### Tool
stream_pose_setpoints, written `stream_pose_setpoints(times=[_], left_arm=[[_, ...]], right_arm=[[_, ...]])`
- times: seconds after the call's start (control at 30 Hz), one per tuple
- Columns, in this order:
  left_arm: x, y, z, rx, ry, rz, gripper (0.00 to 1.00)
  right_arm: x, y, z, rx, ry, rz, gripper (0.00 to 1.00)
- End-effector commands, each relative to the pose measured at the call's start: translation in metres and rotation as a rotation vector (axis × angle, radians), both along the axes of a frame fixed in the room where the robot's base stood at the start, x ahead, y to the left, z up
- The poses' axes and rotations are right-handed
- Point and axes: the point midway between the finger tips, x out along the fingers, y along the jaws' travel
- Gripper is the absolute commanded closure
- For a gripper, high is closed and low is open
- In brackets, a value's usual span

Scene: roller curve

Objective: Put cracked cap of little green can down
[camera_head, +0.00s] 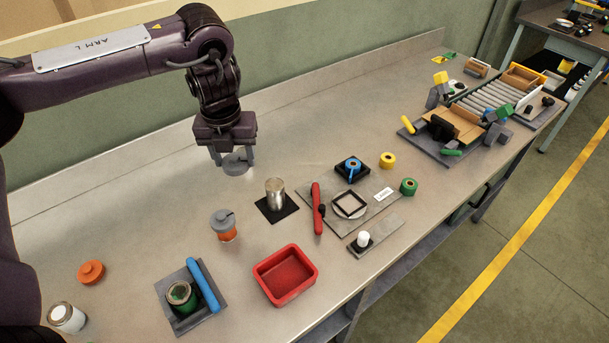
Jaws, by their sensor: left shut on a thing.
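My left gripper (233,158) comes down from the upper left and is shut on a grey round cap (237,169). The cap is held above the bare table, behind the metal can on the black mat. A crack in it is too small to make out. The little green can (181,297) stands open-topped on a dark grey plate (212,317) at the lower left, beside a blue bar (203,284). My right gripper is out of view.
The metal can (275,195) stands on a black mat. An orange jar with a grey top (223,225), an orange lid (91,271), a white can (67,317) and a red tray (286,275) stand nearby. A red-handled tool (317,207) lies centrally. Bare table (140,225) is left of the orange jar.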

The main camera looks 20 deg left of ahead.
Motion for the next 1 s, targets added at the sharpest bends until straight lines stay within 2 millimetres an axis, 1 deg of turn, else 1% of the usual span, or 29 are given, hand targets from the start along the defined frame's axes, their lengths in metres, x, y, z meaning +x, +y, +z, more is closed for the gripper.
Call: stream_pose_setpoints(times=[0.1, 0.17, 0.27, 0.57, 0.63, 0.7, 0.8, 0.9, 1.0], left_arm=[[0.002, 0.004, 0.003, -0.001, 0.000, -0.101, 0.74], [0.002, 0.005, 0.001, -0.001, 0.001, -0.129, 0.74], [0.001, 0.005, -0.012, -0.001, 0.004, -0.149, 0.74], [0.000, 0.005, -0.088, -0.002, 0.008, -0.148, 0.74], [0.000, 0.006, -0.099, 0.001, 0.007, -0.148, 0.74], [0.000, 0.006, -0.116, 0.001, 0.006, -0.148, 0.74], [0.001, 0.005, -0.135, 0.002, 0.005, -0.149, 0.74], [0.002, 0.005, -0.148, 0.000, 0.003, -0.148, 0.74], [0.002, 0.005, -0.155, 0.000, 0.002, -0.148, 0.74]], right_arm=[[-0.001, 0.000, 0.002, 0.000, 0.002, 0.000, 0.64], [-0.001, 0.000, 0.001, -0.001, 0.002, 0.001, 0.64], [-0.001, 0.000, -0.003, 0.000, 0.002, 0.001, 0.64], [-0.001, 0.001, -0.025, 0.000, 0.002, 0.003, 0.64], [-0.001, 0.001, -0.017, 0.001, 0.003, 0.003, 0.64], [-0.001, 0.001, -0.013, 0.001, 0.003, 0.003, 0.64], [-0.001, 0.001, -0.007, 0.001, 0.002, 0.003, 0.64], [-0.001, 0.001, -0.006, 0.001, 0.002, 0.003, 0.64], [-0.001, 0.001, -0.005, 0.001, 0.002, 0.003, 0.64]])
